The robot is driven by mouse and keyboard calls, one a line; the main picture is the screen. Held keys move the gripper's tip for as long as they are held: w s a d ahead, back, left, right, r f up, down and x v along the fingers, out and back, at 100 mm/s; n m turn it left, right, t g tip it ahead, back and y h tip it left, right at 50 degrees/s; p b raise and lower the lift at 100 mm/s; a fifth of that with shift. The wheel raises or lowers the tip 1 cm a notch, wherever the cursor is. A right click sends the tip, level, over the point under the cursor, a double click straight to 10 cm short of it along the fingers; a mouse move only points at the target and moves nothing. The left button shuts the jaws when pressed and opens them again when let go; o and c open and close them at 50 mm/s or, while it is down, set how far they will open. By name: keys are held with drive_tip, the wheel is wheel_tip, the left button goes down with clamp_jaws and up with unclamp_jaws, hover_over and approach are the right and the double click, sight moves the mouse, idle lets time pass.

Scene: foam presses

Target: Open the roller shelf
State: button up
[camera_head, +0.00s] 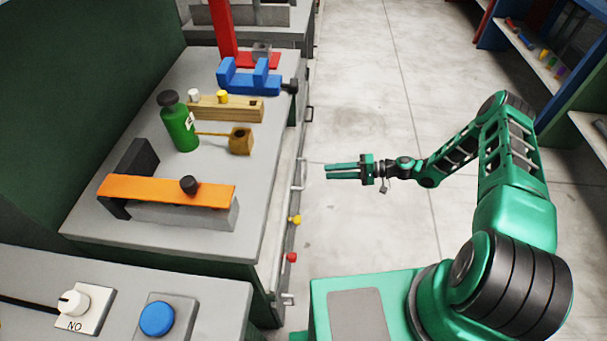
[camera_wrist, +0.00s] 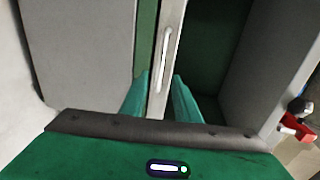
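A narrow grey front panel (camera_head: 271,265) with bar handles runs along the bench side; I take it as the roller shelf's front, though no label shows. One handle (camera_head: 303,175) is just left of my gripper (camera_head: 328,171). My green gripper is open and empty, fingers pointing left at that handle with a small gap. In the wrist view a pale vertical handle (camera_wrist: 165,60) on a grey strip (camera_wrist: 178,18) lies ahead, between the lines of the two fingers of my gripper (camera_wrist: 160,75). Contact is not visible. The shelf's interior is hidden in the head view.
The grey bench top (camera_head: 110,225) holds an orange-topped press (camera_head: 160,188), a green bottle (camera_head: 180,128), a wooden mallet (camera_head: 240,141) and a blue clamp (camera_head: 245,82).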

sight(305, 172)
drive_tip(key=x, duration=1.1)
clamp_jaws()
